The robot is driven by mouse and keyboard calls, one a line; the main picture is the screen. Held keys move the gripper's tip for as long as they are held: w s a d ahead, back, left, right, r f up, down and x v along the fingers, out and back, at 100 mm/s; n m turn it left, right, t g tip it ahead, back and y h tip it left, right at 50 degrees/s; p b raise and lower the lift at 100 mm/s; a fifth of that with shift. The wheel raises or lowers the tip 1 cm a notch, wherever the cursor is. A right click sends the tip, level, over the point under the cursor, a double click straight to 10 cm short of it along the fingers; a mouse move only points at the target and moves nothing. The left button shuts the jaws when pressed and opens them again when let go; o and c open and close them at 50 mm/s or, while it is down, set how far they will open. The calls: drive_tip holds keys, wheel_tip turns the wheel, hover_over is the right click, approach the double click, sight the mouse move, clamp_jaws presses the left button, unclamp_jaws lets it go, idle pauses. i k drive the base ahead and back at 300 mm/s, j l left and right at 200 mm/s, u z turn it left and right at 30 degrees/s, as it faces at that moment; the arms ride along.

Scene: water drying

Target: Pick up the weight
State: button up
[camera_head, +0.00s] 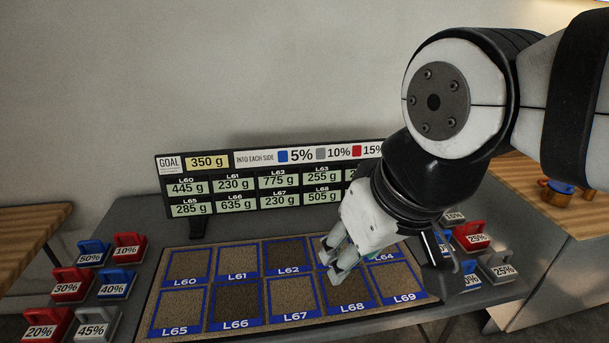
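Several weights with handles and percent labels stand in two groups. On the left are a blue 50% weight (91,256), a red 10% weight (128,249), a red 30% weight (71,288), a blue 40% weight (115,287), a red 20% weight (45,328) and a grey 45% weight (96,327). On the right are a red 25% weight (473,238), a grey 25% weight (499,268), a grey 15% weight (454,217) and a partly hidden blue weight (470,278). My gripper (335,261) appears open and empty above the tray, apart from every weight.
The tray (150,309) has several soil-filled cells, labelled L60 to L69. A sign (235,188) behind it reads goal 350 g; my arm hides its right part. Wooden counters flank the grey table, and a copper pot (558,196) stands on the right one.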

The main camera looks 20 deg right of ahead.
sight(95, 254)
drive_tip(key=z, duration=1.35)
drive_tip(key=u, duration=2.2)
drive_tip(key=i+j+z, duration=0.1)
drive_tip(key=z, duration=0.3)
drive_tip(key=i+j+z, duration=0.1)
drive_tip(key=z, duration=0.25)
drive_tip(key=i+j+z, duration=0.15)
drive_tip(key=j, duration=0.3)
drive_tip(key=i+j+z, duration=0.15)
drive_tip(key=j, duration=0.3)
drive_tip(key=i+j+z, duration=0.15)
drive_tip(key=j, duration=0.3)
drive_tip(key=j+z, duration=0.15)
drive_tip(key=j, duration=0.3)
